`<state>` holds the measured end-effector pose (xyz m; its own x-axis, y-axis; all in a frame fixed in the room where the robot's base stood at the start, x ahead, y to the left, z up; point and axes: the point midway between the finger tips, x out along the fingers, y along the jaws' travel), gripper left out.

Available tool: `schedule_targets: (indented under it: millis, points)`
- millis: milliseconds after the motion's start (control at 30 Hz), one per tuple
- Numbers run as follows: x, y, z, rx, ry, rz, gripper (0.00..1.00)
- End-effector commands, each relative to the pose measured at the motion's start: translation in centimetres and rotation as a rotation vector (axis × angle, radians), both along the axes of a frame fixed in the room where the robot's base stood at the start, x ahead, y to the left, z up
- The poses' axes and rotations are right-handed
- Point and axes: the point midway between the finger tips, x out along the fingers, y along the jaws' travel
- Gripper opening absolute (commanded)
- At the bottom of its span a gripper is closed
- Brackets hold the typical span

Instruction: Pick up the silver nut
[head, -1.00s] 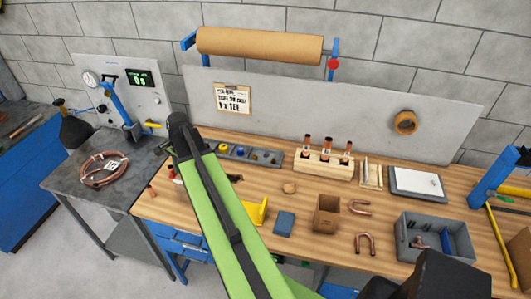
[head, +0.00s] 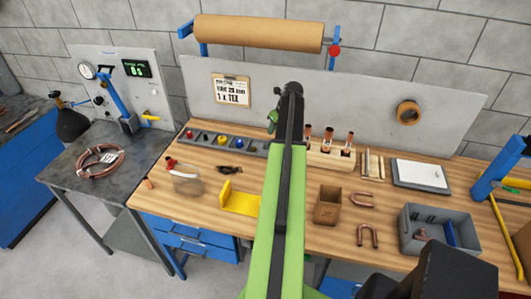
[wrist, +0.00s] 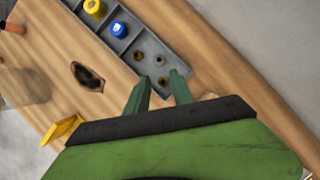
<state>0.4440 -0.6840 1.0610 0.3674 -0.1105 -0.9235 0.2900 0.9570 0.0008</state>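The grey compartment tray (head: 228,146) lies on the wooden bench below the back panel. It also shows in the wrist view (wrist: 150,46). In the wrist view its end compartments hold small dark and brassy ring-like pieces (wrist: 138,57). I cannot tell which of these, if any, is the silver nut. My gripper (wrist: 160,86) is open and empty, its two green fingers apart over the near end of the tray. In the head view my gripper (head: 275,121) is near the tray's right end, partly hidden by my arm.
Yellow (wrist: 93,6) and blue (wrist: 118,30) caps sit in the tray. A dark object (wrist: 89,76) and a yellow bracket (head: 238,200) lie in front of it. A wooden block with copper fittings (head: 332,155) stands to the right, close to my arm. A grey bin (head: 470,233) is far right.

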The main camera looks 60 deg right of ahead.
Motion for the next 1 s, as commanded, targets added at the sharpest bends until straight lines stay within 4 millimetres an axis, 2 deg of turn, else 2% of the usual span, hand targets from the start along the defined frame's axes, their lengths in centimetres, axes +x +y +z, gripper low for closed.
schedule_targets:
  millis: [33,300,567,833,1000]
  points:
    - [0.6,-0.2,-2.4,0.000,0.000,0.001,0.28]
    - [2.7,-0.8,-7.5,-0.001,0.001,0.003,0.28]
    - [3.2,-0.8,-7.9,0.000,0.001,0.003,0.28]
    - [4.7,-1.1,-12.2,-0.002,0.002,0.005,0.28]
    - [5.1,-1.2,-12.4,-0.002,0.002,0.003,0.28]
